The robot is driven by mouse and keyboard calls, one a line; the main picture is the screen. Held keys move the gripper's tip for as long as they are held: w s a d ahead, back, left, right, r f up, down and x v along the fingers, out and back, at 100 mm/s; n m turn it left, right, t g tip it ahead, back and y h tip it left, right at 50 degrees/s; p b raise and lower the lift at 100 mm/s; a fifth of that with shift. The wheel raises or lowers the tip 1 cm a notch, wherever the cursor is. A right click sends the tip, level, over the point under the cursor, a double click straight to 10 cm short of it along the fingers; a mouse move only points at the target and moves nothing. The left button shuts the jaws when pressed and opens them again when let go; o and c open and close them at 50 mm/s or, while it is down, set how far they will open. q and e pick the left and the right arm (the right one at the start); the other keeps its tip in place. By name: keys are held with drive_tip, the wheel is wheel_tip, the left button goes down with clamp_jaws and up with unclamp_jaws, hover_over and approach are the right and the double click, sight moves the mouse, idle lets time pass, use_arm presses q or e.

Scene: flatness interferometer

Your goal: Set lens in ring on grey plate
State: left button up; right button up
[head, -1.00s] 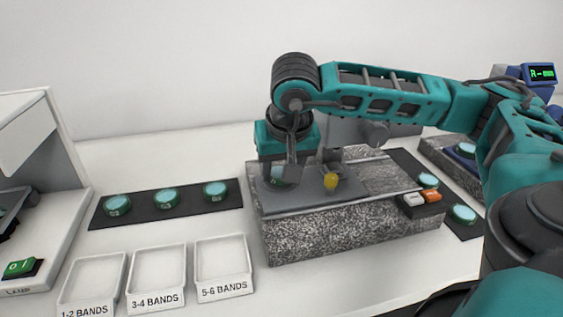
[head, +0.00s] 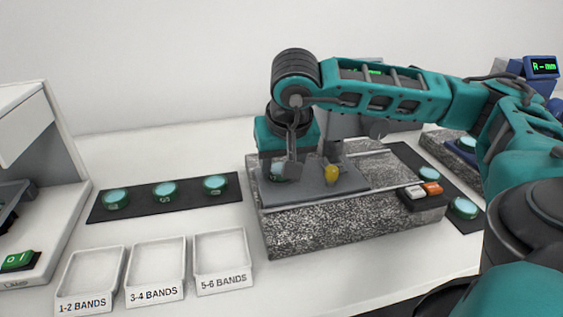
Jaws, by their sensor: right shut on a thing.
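The grey plate (head: 340,184) lies on top of the speckled granite block (head: 345,225). My right gripper (head: 284,170) points down over the plate's left part and is shut on a green-rimmed lens (head: 276,174). The lens is at or just above the plate, mostly hidden behind the gripper. I cannot tell whether it touches the plate. The ring is not clearly visible; the gripper may be covering it. My left gripper is not in view.
A yellow knob (head: 331,174) stands close right of the gripper. A dark mat (head: 140,206) with several lenses lies left. Labelled white trays (head: 156,268) stand in front. A white and orange switch (head: 422,191) sits at the block's right.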

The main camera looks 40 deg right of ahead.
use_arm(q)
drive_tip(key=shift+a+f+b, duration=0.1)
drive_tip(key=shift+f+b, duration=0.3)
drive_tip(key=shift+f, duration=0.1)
use_arm(e)
drive_tip(key=shift+s+a+f, duration=0.15)
drive_tip(key=shift+s+f, duration=0.1)
drive_tip(key=shift+f, duration=0.35)
drive_tip(key=o, duration=1.1)
drive_tip(key=shift+a, duration=0.1)
drive_tip(key=shift+o, duration=0.6)
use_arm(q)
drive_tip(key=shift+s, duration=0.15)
use_arm(e)
drive_tip(key=v, duration=0.2)
drive_tip(key=p+v, duration=0.1)
drive_tip(key=v, duration=0.1)
drive_tip(key=shift+w+r, duration=0.2)
drive_tip(key=shift+r, duration=0.05)
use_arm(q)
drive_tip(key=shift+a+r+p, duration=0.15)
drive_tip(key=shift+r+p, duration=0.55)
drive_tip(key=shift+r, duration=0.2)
use_arm(e)
drive_tip(key=v, duration=0.9)
drive_tip(key=shift+r, duration=0.2)
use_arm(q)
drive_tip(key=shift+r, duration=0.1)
use_arm(e)
drive_tip(key=shift+s, duration=0.1)
